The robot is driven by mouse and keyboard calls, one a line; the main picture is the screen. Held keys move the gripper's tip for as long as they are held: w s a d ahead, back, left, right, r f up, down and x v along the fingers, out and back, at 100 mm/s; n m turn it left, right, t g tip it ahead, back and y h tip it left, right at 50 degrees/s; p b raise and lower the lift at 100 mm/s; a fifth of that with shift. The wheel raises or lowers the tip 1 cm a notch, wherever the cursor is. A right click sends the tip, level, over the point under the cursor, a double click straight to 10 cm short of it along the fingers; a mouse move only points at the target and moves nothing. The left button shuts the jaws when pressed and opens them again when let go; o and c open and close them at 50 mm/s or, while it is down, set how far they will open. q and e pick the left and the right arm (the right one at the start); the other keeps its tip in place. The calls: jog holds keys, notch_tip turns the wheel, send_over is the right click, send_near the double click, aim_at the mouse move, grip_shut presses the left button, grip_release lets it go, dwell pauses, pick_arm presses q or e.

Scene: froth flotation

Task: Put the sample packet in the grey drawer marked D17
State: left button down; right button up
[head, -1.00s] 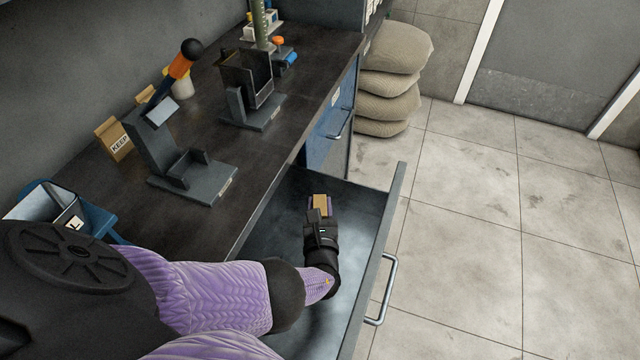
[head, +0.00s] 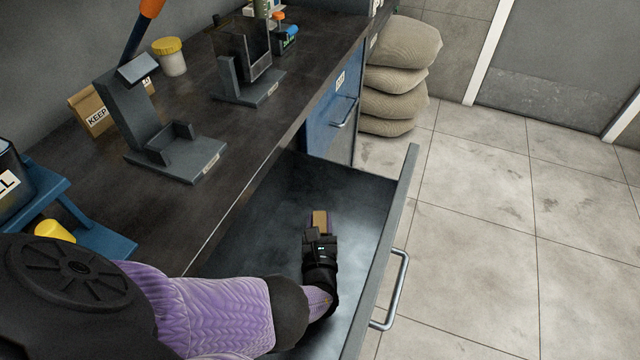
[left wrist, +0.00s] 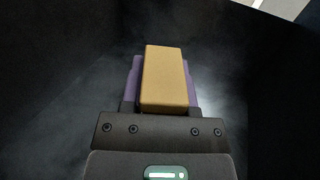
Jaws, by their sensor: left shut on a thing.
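The sample packet (head: 319,220) is a small tan block. My left gripper (head: 319,226) is shut on it, with purple fingers on both sides. In the left wrist view the packet (left wrist: 165,78) sticks out beyond the fingers over a dark surface. The gripper and packet are inside the open grey drawer (head: 378,260), over its floor. I cannot tell whether the packet touches the floor. The drawer's label does not show. My right gripper is not in view.
The dark bench top (head: 215,180) holds grey stands, a paper bag marked KEEP (head: 95,112) and a yellow-lidded jar (head: 170,57). Stacked sacks (head: 400,75) stand past the bench. The tiled floor at right is clear.

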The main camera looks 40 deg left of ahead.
pick_arm(q)
jog(key=shift+f, duration=0.3)
jog(key=c, duration=0.5)
grip_release()
jog(key=shift+o, duration=0.7)
notch_tip(320, 180, up, 2)
jog(key=shift+r+p, duration=0.1)
jog(key=shift+p, duration=0.7)
jog(key=v, duration=0.2)
jog(key=p+v, duration=0.1)
jog(key=v, duration=0.4)
jog(key=shift+f+p, duration=0.35)
jog(key=shift+s+d, duration=0.15)
jog(key=shift+s, duration=0.05)
jog(key=shift+f, duration=0.1)
